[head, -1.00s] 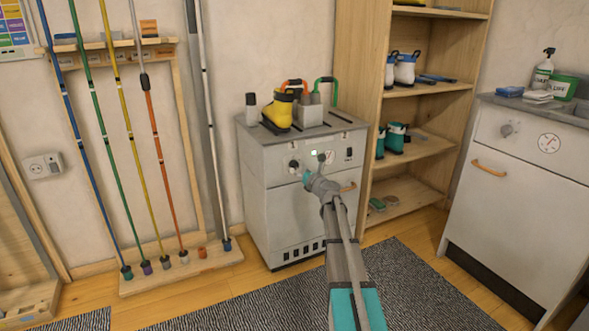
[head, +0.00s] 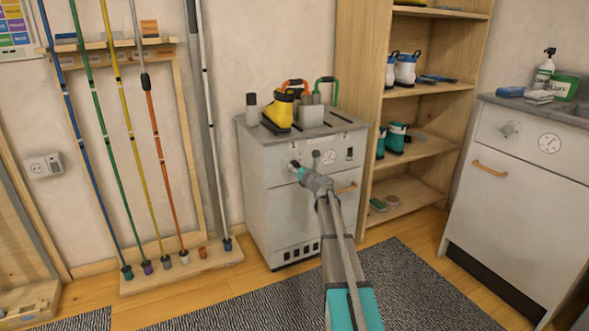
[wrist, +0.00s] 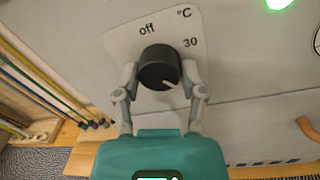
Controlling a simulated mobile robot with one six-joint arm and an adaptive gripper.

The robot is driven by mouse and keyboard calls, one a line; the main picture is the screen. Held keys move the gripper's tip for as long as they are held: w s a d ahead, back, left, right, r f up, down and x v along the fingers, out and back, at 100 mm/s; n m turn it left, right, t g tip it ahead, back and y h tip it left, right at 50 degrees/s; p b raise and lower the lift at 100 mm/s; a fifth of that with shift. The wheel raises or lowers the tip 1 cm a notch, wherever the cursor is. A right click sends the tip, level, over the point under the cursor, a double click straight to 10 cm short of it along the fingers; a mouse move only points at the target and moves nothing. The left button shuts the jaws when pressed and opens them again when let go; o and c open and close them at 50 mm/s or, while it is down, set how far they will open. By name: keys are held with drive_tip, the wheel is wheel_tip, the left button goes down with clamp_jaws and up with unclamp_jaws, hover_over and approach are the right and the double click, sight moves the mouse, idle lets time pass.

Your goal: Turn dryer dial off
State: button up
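The dryer dial (wrist: 158,66) is a round black knob on a pale plate in the wrist view. Its white pointer line faces down and to the right. The word "off" is printed above it, slightly left, and "30" and "°C" are at its upper right. My gripper (wrist: 160,74) has one grey finger on each side of the dial, apparently against its sides. In the head view my gripper (head: 299,170) is at the upper left of the front of the grey dryer (head: 275,220) and partly covers the dial.
A yellow boot (head: 279,112) and other items stand on the dryer's top. A gauge (head: 328,157) and a dryer handle (head: 346,187) are right of the dial. Coloured poles (head: 117,90) stand left. A wooden shelf (head: 425,90) stands right.

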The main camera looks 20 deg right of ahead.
drive_tip(key=c, duration=0.4)
drive_tip(key=shift+a, duration=0.4)
drive_tip(key=shift+c, duration=0.4)
drive_tip(key=shift+d, duration=0.2)
